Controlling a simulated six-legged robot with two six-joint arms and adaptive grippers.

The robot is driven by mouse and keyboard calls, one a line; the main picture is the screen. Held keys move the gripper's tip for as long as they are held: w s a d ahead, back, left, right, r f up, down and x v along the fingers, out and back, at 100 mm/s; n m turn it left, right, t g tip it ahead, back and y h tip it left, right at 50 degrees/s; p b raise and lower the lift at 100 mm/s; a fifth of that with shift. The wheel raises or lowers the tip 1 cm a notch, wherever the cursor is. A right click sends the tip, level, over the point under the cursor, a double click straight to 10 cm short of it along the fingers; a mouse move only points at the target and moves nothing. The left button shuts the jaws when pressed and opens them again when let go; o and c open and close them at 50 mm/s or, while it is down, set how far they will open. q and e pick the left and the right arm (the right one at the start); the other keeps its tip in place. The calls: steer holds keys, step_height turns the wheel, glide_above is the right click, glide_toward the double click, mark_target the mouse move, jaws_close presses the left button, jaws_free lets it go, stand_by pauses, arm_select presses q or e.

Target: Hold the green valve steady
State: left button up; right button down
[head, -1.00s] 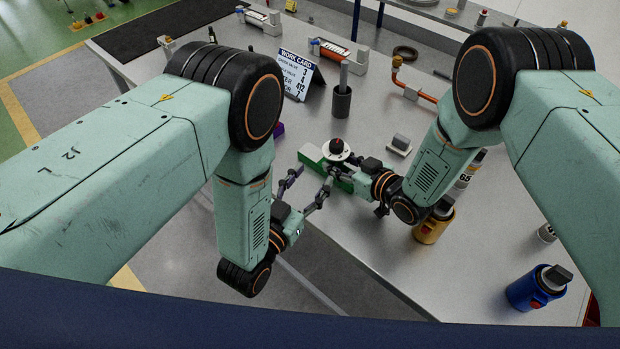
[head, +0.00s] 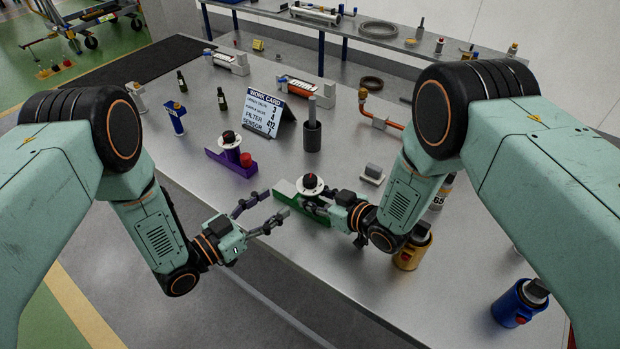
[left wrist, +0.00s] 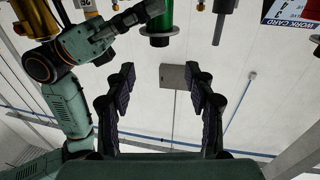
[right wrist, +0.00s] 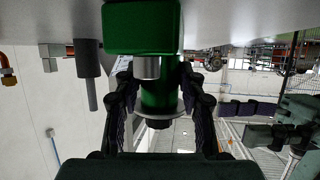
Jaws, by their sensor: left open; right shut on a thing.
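The green valve (head: 286,188) stands on the bench near its front edge, with a white disc and a black knob on top. My right gripper (head: 309,205) is shut on its green body, which shows between the fingers in the right wrist view (right wrist: 158,94). My left gripper (head: 276,204) is open and empty, to the left of the valve and apart from it. In the left wrist view, the valve (left wrist: 159,24) is seen beyond the open fingers. The right fingers partly hide the valve body in the head view.
A purple valve (head: 236,165) with a red cap stands behind and left. The work card (head: 265,108), a dark holder (head: 312,136) and a small grey block (head: 373,172) stand behind. A yellow canister (head: 411,250) and a blue canister (head: 518,303) are to the right.

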mark_target(308, 184)
arm_select(q)
steer(key=x, duration=1.1)
steer(key=shift+w+d, duration=0.25)
steer(key=shift+d, duration=0.1)
jaws_close()
steer(key=shift+t, duration=0.3)
steer(key=shift+d+n+y, duration=0.1)
steer(key=shift+n+y, duration=0.3)
steer(key=shift+n+t+y, duration=1.6)
steer(key=shift+y, duration=0.5)
steer(key=shift+n+t+y, duration=0.3)
steer(key=shift+n+y, duration=0.1)
steer(key=shift+y, duration=0.1)
